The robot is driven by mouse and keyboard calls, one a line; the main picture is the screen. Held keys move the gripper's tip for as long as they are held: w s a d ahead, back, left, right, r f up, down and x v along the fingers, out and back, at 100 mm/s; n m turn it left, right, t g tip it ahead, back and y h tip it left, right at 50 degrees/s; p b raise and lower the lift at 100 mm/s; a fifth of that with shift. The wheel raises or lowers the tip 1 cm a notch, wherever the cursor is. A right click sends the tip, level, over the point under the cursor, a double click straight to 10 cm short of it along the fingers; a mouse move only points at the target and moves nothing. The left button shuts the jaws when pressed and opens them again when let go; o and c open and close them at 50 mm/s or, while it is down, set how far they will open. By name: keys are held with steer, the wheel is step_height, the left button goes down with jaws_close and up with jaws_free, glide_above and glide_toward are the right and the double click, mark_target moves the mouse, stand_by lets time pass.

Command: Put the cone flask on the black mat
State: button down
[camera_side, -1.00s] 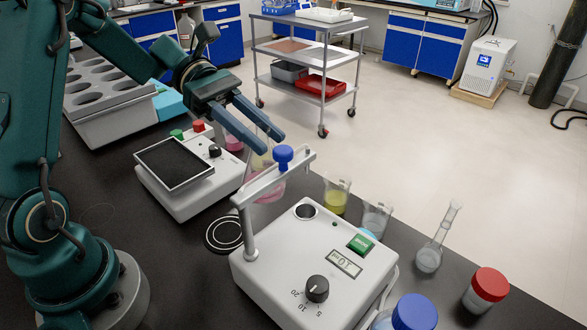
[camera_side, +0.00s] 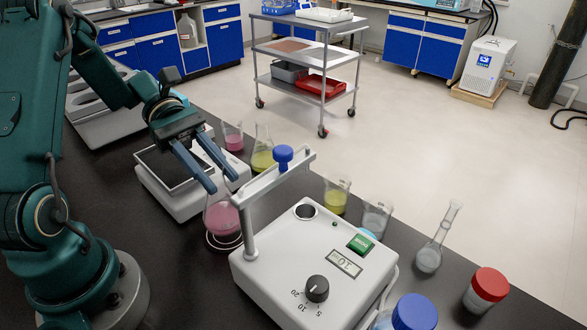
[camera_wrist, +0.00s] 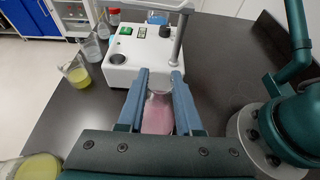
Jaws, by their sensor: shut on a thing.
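My gripper (camera_side: 222,184) is shut on the neck of the cone flask (camera_side: 222,217), a clear flask with pink liquid. The flask is upright at the round black mat (camera_side: 211,243), whose pale ring shows around the flask's base. I cannot tell whether the base touches the mat. In the wrist view, the flask (camera_wrist: 158,115) sits between the two blue fingers of my gripper (camera_wrist: 160,76). The mat is hidden in that view.
A white device with a post and crossbar (camera_side: 310,262) stands close right of the flask. A hotplate (camera_side: 185,190) is behind left. A yellow-liquid flask (camera_side: 262,158) and pink beaker (camera_side: 233,138) stand behind. Other glassware (camera_side: 337,195) lines the right.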

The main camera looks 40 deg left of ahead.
mark_target(219, 197)
steer(key=shift+f, duration=1.45)
steer(key=c, duration=0.6)
jaws_free()
steer(key=shift+f, duration=0.1)
